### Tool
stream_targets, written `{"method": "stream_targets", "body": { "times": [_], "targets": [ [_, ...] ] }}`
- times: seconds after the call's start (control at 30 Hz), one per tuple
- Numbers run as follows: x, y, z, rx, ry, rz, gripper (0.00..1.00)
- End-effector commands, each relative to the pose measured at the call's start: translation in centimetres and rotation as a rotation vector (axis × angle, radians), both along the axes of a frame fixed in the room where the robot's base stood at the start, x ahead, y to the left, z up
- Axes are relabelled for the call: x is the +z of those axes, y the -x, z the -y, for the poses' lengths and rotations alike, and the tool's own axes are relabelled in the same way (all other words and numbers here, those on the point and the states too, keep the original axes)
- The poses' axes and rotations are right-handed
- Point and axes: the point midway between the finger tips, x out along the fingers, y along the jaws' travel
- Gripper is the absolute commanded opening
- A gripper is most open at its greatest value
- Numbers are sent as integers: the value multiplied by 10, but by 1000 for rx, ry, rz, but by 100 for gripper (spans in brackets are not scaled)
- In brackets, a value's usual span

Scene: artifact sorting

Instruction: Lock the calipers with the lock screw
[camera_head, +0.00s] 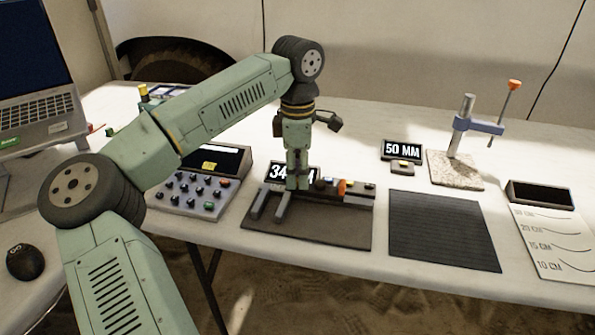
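The calipers (335,198) lie on a dark mat (325,233) at the middle of the table, with two grey jaws (273,205) pointing toward the front left. Small knobs sit along the beam: a dark one (320,184) and an orange one (342,187). I cannot tell for sure which is the lock screw. My gripper (298,183) points straight down at the jaw end of the beam, left of these knobs. Its fingers look close together, but their tips and any contact are too small to make out. The gripper partly covers a display reading "34".
A control box (190,193) with several buttons stands left of the mat. A "50 MM" sign (402,150) with a small block and a stone-based stand (455,170) are behind. A bare black mat (443,230) lies right, then a ruled sheet (555,240).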

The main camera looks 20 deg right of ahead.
Motion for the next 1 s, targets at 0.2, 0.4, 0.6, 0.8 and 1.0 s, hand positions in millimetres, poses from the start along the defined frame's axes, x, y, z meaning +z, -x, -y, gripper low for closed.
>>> {"method": "stream_targets", "body": {
  "times": [0.2,0.4,0.6,0.8,1.0],
  "targets": [
    [0,0,0,0,0,0,8],
    [0,0,0,-1,0,-1,0],
    [0,0,0,1,-2,-1,0],
    [0,0,0,38,-3,-1,0],
    [1,0,-1,147,-4,0,0]
  ]
}}
